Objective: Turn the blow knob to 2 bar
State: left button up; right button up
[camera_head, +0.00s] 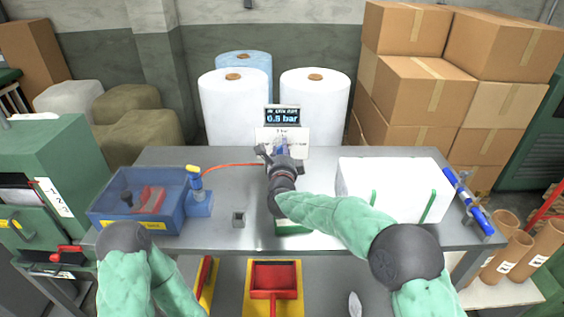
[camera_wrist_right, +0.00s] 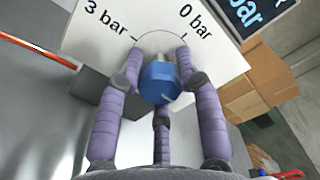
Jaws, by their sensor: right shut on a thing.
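The blow knob is a blue round knob (camera_wrist_right: 160,86) on a white panel (camera_wrist_right: 95,45), seen in the right wrist view. The panel's scale has printed marks "3 bar" at left and "0 bar" at right. My right gripper (camera_wrist_right: 158,64) is shut around the knob with its purple fingers on either side. In the head view the right gripper (camera_head: 279,156) is at the panel (camera_head: 292,150) and mostly covers the knob. The display (camera_head: 282,117) above the panel reads 0.5 bar. My left arm shows at lower left, but its gripper is not in view.
A blue bin (camera_head: 170,222) stands at the table's left, with a red hose (camera_head: 235,164) running towards the panel. A white block (camera_head: 390,185) with green straps is right of my arm. White rolls (camera_head: 232,105) and cartons (camera_head: 425,95) stand behind.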

jog(key=shift+d+f+m+b, duration=0.15)
jog(key=shift+m+b, duration=0.45)
jog(key=shift+m, duration=0.4)
jog(key=m, duration=0.2)
jog(key=shift+m, duration=0.3)
jog(key=m, duration=0.4)
jog(key=shift+m, duration=0.3)
jog(key=m, duration=0.2)
jog(key=shift+m, duration=0.4)
jog(key=m, duration=0.4)
jog(key=shift+f, duration=0.15)
jog(key=shift+m, duration=0.6)
jog(key=shift+a+f, duration=0.15)
jog(key=shift+a, duration=0.05)
jog(key=o, duration=1.2)
jog(key=shift+c, duration=0.2)
